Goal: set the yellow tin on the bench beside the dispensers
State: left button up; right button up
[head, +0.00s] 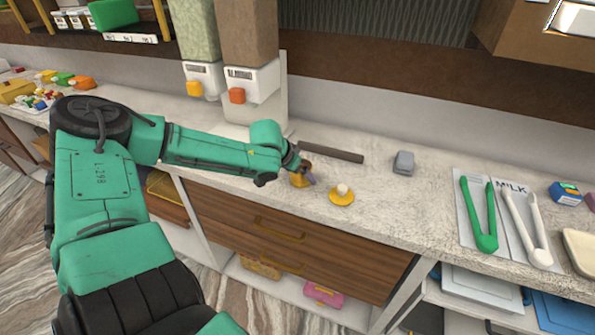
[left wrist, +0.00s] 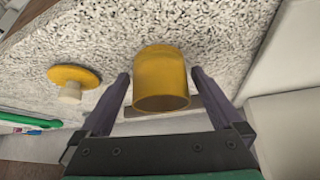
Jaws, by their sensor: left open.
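The yellow tin (head: 299,181) stands on the speckled bench top (head: 400,215), partly hidden by my left gripper (head: 306,174) in the head view. In the left wrist view the tin (left wrist: 160,78) sits between the two open fingers of my left gripper (left wrist: 160,88), with a small gap showing on each side. A yellow lid with a pale knob (head: 341,195) lies just right of the tin; the lid also shows in the left wrist view (left wrist: 73,75). Two dispensers (head: 195,80) (head: 238,85) stand at the back, left of the tin. My right gripper is not in view.
A dark flat bar (head: 331,152) lies behind the tin. A grey block (head: 403,163) is farther right, then green tongs (head: 480,220) and white tongs (head: 525,230). Colourful boxes and sweets crowd the far left. Bare bench lies between the lid and the tongs.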

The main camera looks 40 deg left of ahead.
aim_at(296, 185)
pick_arm(q)
jog(key=shift+s+a+r+p, duration=0.1)
jog(key=shift+s+r+p, duration=0.05)
jog(key=shift+r+p, duration=0.25)
jog(key=shift+s+a+r+p, duration=0.15)
jog(key=shift+r+p, duration=0.15)
jog(key=shift+r, duration=0.15)
jog(key=shift+s+d+r+p, duration=0.3)
jog(key=shift+s+r+p, duration=0.1)
jog(key=shift+r+p, duration=0.2)
jog(key=p+v, duration=0.3)
jog(key=shift+r, duration=0.2)
jog(key=v, duration=0.5)
jog(key=shift+s, duration=0.35)
